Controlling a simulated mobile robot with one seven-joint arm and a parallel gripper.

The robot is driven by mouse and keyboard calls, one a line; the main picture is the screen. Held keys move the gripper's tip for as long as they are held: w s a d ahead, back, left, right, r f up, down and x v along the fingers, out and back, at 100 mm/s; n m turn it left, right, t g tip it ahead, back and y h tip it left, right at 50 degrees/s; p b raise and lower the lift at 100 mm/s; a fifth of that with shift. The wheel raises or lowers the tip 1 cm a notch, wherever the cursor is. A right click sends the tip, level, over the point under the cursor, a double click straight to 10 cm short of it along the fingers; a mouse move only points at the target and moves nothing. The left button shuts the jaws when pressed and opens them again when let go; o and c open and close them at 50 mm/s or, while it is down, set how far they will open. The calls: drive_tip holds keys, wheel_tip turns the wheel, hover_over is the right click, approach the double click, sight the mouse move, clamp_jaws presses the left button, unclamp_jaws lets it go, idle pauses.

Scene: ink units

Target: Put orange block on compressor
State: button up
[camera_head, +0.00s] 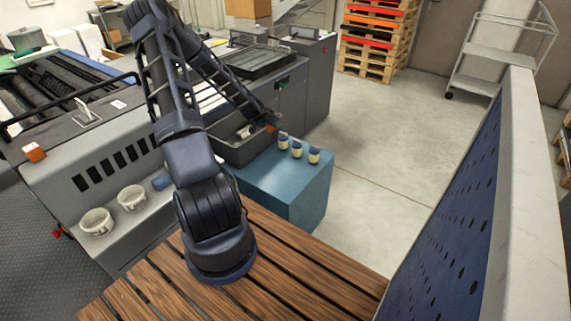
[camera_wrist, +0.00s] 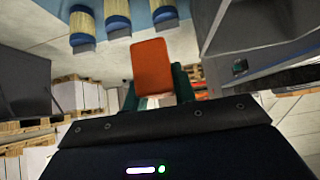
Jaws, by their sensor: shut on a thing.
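My gripper (camera_wrist: 157,90) is shut on an orange block (camera_wrist: 150,62); its teal fingers lie on either side of it in the wrist view. In the head view the held block (camera_head: 272,128) is a small orange patch at the arm's end, near the left back edge of a blue box (camera_head: 262,185). No label shows whether this box is the compressor.
Three jars with blue lids (camera_head: 298,149) stand on the blue box; they show at the top of the wrist view (camera_wrist: 82,28). A dark grey tray (camera_head: 238,152) is beside the box. Two white cups (camera_head: 131,197) stand on a ledge at the left. A perforated blue panel (camera_head: 455,220) rises at the right.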

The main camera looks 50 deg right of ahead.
wheel_tip(320, 180, down, 20)
drive_tip(key=shift+r, duration=0.1)
idle(0.8)
drive_tip(key=o, duration=1)
drive_tip(key=shift+a+r, duration=0.1)
drive_tip(key=v, duration=1.1)
drive_tip(key=shift+a+r, duration=0.25)
